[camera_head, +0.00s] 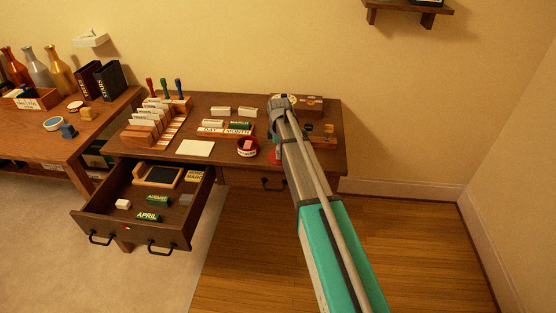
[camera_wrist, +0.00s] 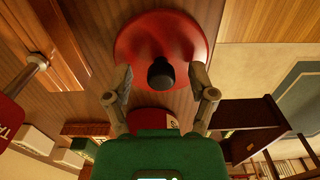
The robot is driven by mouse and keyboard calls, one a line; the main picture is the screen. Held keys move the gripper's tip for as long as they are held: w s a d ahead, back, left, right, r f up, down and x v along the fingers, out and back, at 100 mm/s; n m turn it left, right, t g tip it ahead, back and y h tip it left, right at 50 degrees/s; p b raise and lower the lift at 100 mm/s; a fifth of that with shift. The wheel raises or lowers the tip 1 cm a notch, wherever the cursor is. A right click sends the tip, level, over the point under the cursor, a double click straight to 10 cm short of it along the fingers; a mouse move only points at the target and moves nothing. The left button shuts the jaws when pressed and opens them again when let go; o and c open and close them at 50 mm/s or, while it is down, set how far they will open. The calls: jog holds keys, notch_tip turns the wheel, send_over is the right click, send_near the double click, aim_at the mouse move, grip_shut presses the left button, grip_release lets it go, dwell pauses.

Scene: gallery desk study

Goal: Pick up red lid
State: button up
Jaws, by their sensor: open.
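The red lid (camera_wrist: 185,30) is a round red disc with a black knob (camera_wrist: 161,73) at its middle. It lies on the brown desk (camera_head: 232,104). In the head view only a sliver of the lid (camera_head: 274,157) shows beside my arm. My gripper (camera_wrist: 158,80) is open, with one fingertip to each side of the knob in the wrist view. A gap shows between each fingertip and the knob. I cannot tell the height of the fingers over the lid. In the head view my arm hides the fingertips.
A white card (camera_head: 195,148), date blocks (camera_head: 238,126) and a card rack (camera_head: 156,122) stand further left. The drawer (camera_head: 125,232) is open at the front left.

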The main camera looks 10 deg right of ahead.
jog(key=shift+f, duration=0.1)
dwell(0.5)
grip_shut()
jog(key=shift+r, duration=0.2)
dwell(0.3)
notch_tip(320, 180, up, 3)
jog(key=p, duration=0.3)
jog(key=s+a+r+p, duration=0.2)
jog(key=s+r+p, duration=0.7)
jog(key=s, duration=0.4)
jog(key=shift+s+a+r+p, duration=0.2)
jog(key=shift+s+r+p, duration=0.2)
jog(key=shift+p, duration=0.15)
jog(key=shift+f, duration=0.1)
jog(key=shift+d, duration=0.15)
